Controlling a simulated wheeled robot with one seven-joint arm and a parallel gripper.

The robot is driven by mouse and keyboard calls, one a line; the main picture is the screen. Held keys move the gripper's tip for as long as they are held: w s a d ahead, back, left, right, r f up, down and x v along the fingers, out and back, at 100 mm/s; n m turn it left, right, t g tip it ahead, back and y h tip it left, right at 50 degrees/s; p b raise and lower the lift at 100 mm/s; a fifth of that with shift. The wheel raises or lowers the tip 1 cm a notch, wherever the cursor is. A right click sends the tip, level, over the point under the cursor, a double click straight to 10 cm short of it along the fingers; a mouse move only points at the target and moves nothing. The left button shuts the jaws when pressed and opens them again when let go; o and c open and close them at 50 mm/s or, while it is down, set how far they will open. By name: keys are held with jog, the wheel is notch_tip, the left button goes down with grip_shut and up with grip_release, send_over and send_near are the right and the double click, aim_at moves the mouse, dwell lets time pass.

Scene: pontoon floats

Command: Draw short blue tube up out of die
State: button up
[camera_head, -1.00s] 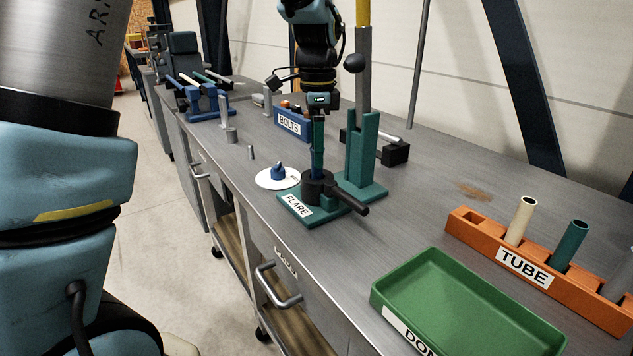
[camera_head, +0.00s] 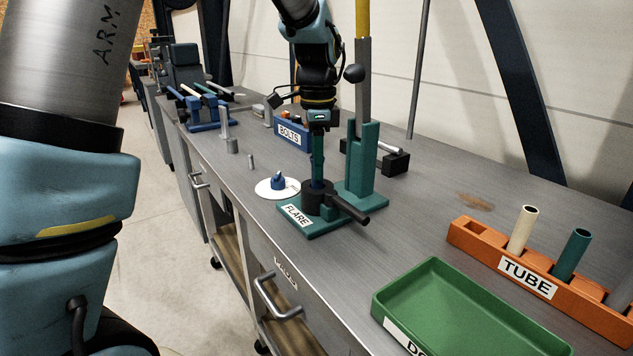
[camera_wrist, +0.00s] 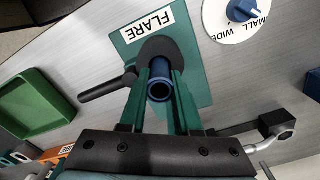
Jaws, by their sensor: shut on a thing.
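The short blue tube (camera_head: 317,184) stands upright at the black die (camera_head: 312,201) of the green FLARE stand. My gripper (camera_head: 317,174) points down from above with its fingers shut on the tube. In the wrist view the tube (camera_wrist: 160,90) shows its open round end between my two green fingers, with the dark die (camera_wrist: 155,48) behind it. The tube's lower end is hidden, so I cannot tell how deep it sits in the die.
A black handle (camera_head: 350,211) juts from the die, and a green post (camera_head: 363,160) stands close behind. A white dial (camera_head: 268,190) lies left. A green tray (camera_head: 450,300) and an orange TUBE rack (camera_head: 485,244) with upright tubes are at right. A blue BOLTS bin (camera_head: 291,134) stands behind.

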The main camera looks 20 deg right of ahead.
jog(key=shift+r, duration=0.1)
grip_shut()
jog(key=shift+r+p, duration=3.1)
jog(key=shift+r, duration=0.3)
